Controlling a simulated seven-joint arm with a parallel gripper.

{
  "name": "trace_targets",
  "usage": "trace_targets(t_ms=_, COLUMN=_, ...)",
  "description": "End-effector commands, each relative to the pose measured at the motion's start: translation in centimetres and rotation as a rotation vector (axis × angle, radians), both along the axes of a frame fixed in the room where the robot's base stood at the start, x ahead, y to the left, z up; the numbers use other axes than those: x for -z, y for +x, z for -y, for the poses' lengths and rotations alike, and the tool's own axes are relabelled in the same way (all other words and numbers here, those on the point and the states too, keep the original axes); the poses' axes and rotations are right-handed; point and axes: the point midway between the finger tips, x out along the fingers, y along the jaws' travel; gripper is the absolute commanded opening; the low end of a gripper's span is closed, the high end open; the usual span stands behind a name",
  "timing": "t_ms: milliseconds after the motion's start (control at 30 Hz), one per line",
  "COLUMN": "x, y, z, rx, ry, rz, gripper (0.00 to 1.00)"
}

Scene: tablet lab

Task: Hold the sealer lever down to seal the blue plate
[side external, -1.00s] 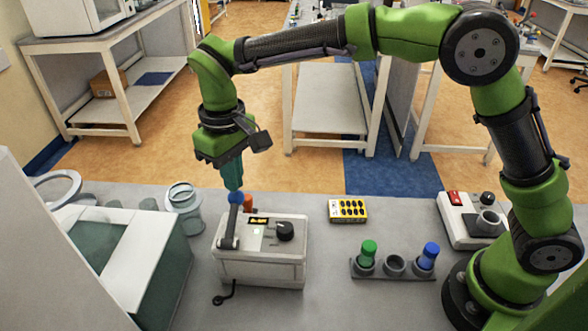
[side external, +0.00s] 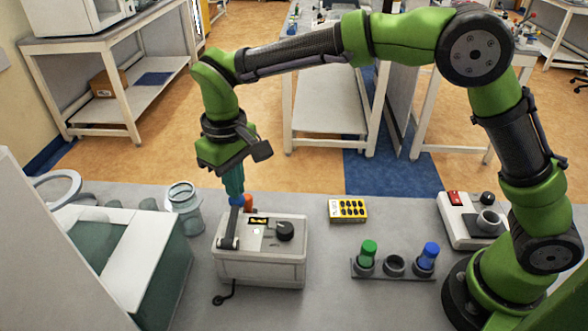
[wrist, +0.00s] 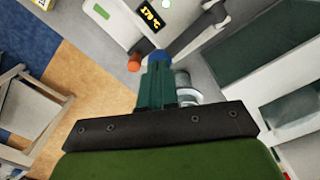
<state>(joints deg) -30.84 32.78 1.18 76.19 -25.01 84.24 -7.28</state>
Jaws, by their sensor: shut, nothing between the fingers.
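The sealer (side external: 262,268) is a pale box on the bench with a black dial, a small display and a grey lever (side external: 232,226) on its left side. The lever ends in a blue knob (side external: 236,201). My gripper (side external: 236,194) is shut and empty, pointing down, with its fingertips at the knob. In the wrist view, my gripper (wrist: 156,72) covers part of the blue knob (wrist: 159,56), and the lever (wrist: 196,36) runs up and right from it. The sealer's display (wrist: 150,15) glows yellow there. I cannot make out a blue plate in either view.
An orange knob (side external: 248,203) stands just behind the sealer. A glass jar (side external: 185,208) and a green-and-white box (side external: 130,265) are to its left. A yellow box (side external: 348,210), a holder with green-capped (side external: 368,251) and blue-capped (side external: 429,253) containers, and another device (side external: 470,222) are to its right.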

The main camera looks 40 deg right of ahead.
Motion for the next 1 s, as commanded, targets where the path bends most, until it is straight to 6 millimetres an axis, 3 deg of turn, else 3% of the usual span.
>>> trace_targets(t_ms=1000, x=1.4, y=0.0, z=0.1, rx=0.000, ry=-0.001, rz=-0.003, gripper=0.00)
